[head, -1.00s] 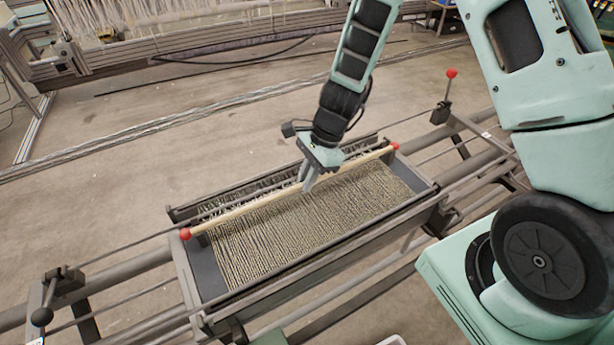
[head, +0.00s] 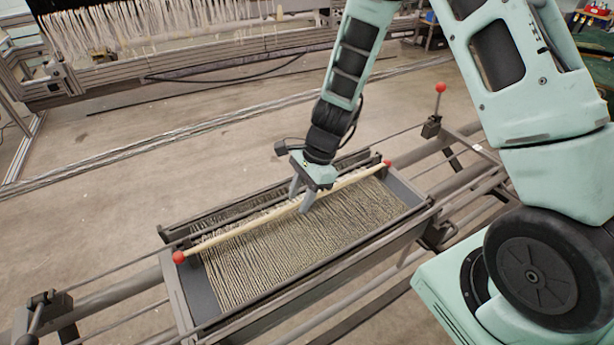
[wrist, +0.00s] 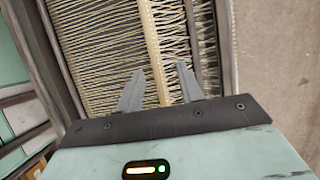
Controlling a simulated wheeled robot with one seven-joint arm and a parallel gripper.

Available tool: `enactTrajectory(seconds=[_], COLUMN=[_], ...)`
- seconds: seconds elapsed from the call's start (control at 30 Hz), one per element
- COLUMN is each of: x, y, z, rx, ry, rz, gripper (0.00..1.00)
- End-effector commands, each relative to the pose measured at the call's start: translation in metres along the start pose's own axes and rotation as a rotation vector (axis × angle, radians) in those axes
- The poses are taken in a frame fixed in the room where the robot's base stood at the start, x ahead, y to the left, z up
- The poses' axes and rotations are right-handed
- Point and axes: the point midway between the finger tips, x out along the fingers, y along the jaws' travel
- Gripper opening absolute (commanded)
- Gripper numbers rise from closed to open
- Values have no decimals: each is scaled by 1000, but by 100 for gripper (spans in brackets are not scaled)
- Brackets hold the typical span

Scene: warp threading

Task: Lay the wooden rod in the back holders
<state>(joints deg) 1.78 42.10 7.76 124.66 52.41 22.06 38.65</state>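The pale wooden rod (head: 240,230) with red ball ends lies lengthwise over the threads of the dark tray-like frame (head: 203,290), toward its far side. Its left red end (head: 179,257) and right red end (head: 387,163) are at the frame's short sides. The holders under the ends are too small to make out, so I cannot tell how the ends are seated. My gripper (head: 301,198) is over the rod's middle, its fingers spread on either side. In the wrist view the rod (wrist: 153,50) runs between the open fingers (wrist: 158,82), with gaps beside it.
Rows of pale threads (head: 300,240) fill the frame. Long rails run past both ends, with a red-knobbed lever (head: 440,88) at the right. A large loom with hanging white threads (head: 150,30) stands at the back.

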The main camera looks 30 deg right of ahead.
Motion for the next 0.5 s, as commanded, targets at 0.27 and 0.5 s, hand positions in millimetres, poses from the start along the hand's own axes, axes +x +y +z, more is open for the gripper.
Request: enactTrajectory(seconds=[0.27, 0.5], x=[-49, -106], y=[-1, -1], z=[1, 0], rx=[-2, -2], ry=[1, 2], rz=[-6, -7], gripper=[37, 37])
